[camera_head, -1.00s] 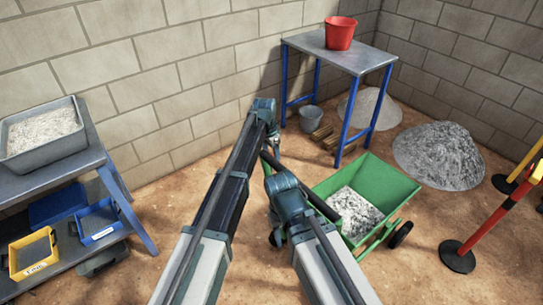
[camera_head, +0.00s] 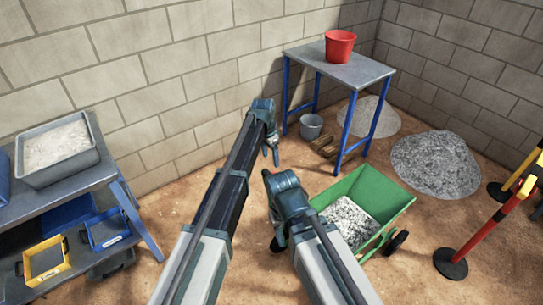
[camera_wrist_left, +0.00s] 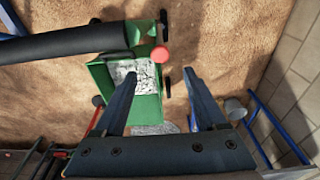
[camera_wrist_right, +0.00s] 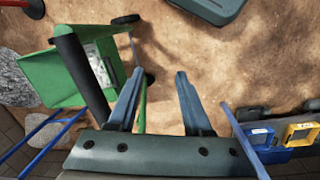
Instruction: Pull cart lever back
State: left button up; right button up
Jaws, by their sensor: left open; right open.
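The green cart (camera_head: 385,196), holding grey gravel, stands right of my right arm in the head view. It also shows in the left wrist view (camera_wrist_left: 148,105) and the right wrist view (camera_wrist_right: 45,80). A round red knob (camera_wrist_left: 159,54), seemingly the lever's, shows at the cart's edge in the left wrist view; its shaft is unclear. A thick black bar (camera_wrist_right: 80,75) crosses the cart in the right wrist view. My left gripper (camera_head: 271,155) is open and empty, left of the cart. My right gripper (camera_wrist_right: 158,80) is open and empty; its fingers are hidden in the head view.
A metal table (camera_head: 345,70) with a red bucket (camera_head: 340,46) stands behind the cart. A grey bucket (camera_head: 311,126) and wood lie near its legs. Gravel heaps (camera_head: 435,163) and a red barrier post (camera_head: 485,225) are right. A shelf (camera_head: 140,222) with trays stands left.

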pick_arm(q)
jog(key=r+p, duration=0.1)
jog(key=r, duration=0.1)
jog(key=r+p, duration=0.2)
jog(key=shift+s+a, duration=0.15)
jog(key=shift+a, duration=0.05)
pick_arm(e)
notch_tip(320, 180, up, 4)
jog(key=shift+r, duration=0.1)
